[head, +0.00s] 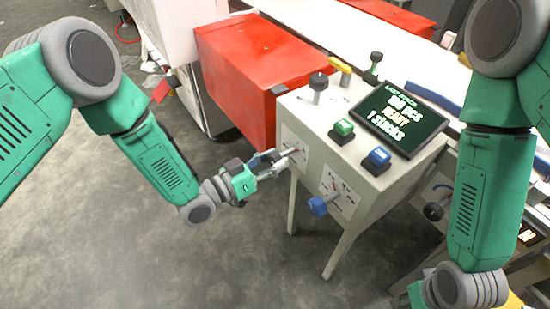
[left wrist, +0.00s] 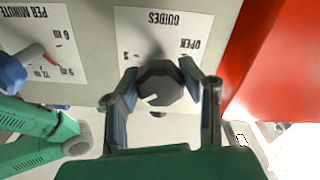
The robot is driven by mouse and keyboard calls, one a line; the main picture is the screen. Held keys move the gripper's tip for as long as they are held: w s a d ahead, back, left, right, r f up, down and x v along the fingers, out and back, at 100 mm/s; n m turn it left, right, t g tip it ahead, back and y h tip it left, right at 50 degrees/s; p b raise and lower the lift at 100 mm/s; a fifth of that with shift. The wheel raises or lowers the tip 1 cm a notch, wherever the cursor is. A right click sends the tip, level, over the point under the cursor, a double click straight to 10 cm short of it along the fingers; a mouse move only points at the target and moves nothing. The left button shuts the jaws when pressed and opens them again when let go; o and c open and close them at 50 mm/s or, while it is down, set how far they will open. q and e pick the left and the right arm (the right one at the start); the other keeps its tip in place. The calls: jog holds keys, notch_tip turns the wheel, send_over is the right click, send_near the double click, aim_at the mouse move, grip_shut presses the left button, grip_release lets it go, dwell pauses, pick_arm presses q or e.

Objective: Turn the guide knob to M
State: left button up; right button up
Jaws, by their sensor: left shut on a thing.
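The guide knob (left wrist: 160,84) is dark grey and faceted, under the upside-down word GUIDES on a white label plate (left wrist: 168,38) in the left wrist view. Its white pointer mark faces the lower left of that view. OPEN is printed to the right of the knob and a small mark to its left; I cannot read an M. My left gripper (head: 287,158) has its fingers on both sides of the knob and is shut on it. In the head view the fingers mostly hide the knob against the label plate (head: 295,142). My right gripper is out of view; its arm shows at the right.
A blue knob (head: 318,206) with a per-minute dial is beside the guide plate on the same cabinet (head: 315,165). On top are a green button (head: 343,128), a blue button (head: 378,157) and a screen (head: 401,118). A red box (head: 250,70) stands close behind my left gripper.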

pick_arm(q)
jog(key=shift+s+f, duration=0.2)
jog(key=shift+f, duration=0.15)
jog(key=o, duration=1.1)
jog(key=shift+c, duration=0.2)
jog(key=shift+o, duration=0.6)
jog(key=shift+w+r, duration=0.15)
jog(key=shift+a, duration=0.1)
jog(key=v, duration=1.2)
